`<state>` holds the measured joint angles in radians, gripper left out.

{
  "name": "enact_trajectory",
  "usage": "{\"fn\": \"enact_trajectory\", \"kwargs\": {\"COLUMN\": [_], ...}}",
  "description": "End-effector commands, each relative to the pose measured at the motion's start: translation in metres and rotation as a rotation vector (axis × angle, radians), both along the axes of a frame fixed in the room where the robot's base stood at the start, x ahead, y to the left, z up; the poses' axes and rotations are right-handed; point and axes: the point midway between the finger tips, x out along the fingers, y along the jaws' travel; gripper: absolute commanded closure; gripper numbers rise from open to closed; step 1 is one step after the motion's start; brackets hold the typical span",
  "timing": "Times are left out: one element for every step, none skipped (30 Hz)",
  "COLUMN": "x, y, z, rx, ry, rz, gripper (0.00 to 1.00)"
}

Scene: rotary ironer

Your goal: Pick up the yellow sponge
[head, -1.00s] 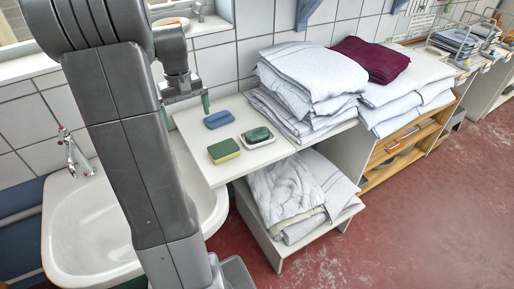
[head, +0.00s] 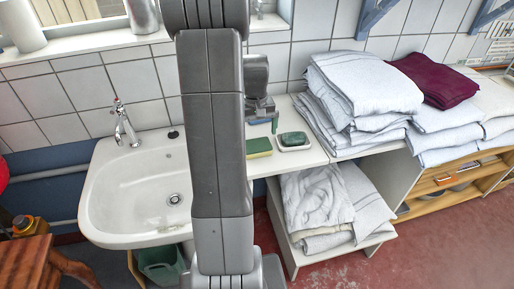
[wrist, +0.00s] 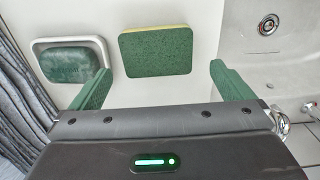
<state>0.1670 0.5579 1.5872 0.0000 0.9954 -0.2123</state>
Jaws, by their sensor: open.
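The yellow sponge (head: 259,147) with a green scouring top lies flat on the white shelf beside the sink. In the wrist view the sponge (wrist: 157,52) shows its green face, with a thin yellow edge along the far side. My gripper (wrist: 158,72) is open and empty. Its two green fingers stand apart, one toward each side of the sponge, and the sponge sits between and a little beyond them in the picture. I cannot tell the height of the fingertips above it. In the head view my arm hides much of the gripper.
A green soap bar in a white dish (head: 294,146) lies right of the sponge. Folded white linen (head: 362,85) is stacked farther right. The sink (head: 130,190) is on the left.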

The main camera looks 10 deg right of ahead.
Motion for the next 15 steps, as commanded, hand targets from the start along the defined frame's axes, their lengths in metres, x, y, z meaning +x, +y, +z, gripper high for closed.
{"fn": "enact_trajectory", "kwargs": {"x": [-0.001, -0.001, -0.001, -0.001, -0.001, -0.002, -0.002, -0.002, -0.001, -0.001, -0.001, -0.001, -0.001, -0.001, -0.001], "y": [-0.001, -0.001, -0.002, -0.002, -0.003, -0.004, -0.004, -0.004, -0.004, -0.004, -0.004, -0.004, -0.004, -0.004, -0.004], "z": [-0.004, -0.007, -0.012, -0.017, -0.021, -0.027, -0.031, -0.036, -0.041, -0.043, -0.046, -0.048, -0.049, -0.05, -0.051], "rx": [0.001, 0.001, 0.001, 0.001, 0.001, 0.001, 0.001, 0.001, 0.001, 0.001, 0.001, 0.001, 0.0, 0.0, 0.0], "ry": [0.004, 0.005, 0.005, 0.006, 0.006, 0.006, 0.005, 0.006, 0.004, 0.004, 0.004, 0.003, 0.002, 0.001, 0.001], "rz": [0.0, -0.001, -0.001, -0.001, 0.0, 0.0, 0.0, 0.0, 0.0, 0.0, 0.0, 0.0, 0.0, 0.0, 0.0], "gripper": [0.0, 0.0, 0.0, 0.0, 0.0, 0.0, 0.0, 0.0, 0.0, 0.0, 0.0, 0.0, 0.0, 0.0, 0.0]}}
